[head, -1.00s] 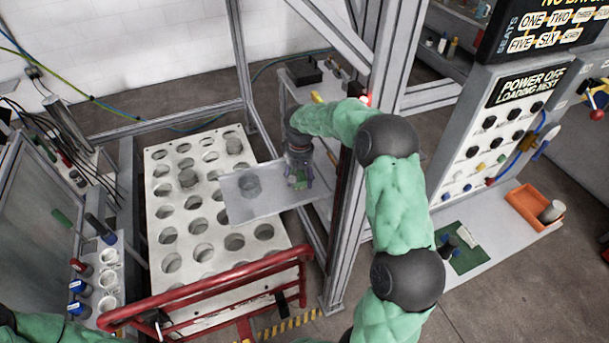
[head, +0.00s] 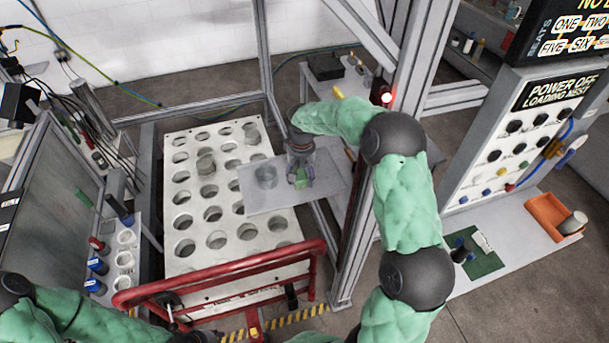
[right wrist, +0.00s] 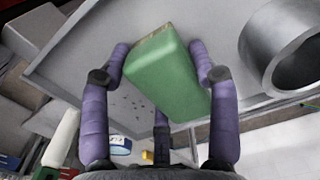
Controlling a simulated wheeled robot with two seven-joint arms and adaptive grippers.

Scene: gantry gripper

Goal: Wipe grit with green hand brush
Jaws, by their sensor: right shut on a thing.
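The green hand brush (right wrist: 168,82) is a green block with a tan edge at its far end. My right gripper (right wrist: 160,47) has its purple fingers shut on both sides of it. In the head view the right gripper (head: 302,176) holds the brush over the right part of the light grey tray (head: 290,201). Dark specks of grit (right wrist: 128,104) lie on the tray beside the brush in the right wrist view. I cannot tell whether the brush touches the tray. My left arm enters at the lower left; its gripper is out of view.
A white plate with round holes (head: 190,222) lies below and left. A red rail (head: 225,276) runs in front. A grey frame post (head: 356,225) stands close right of the tray.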

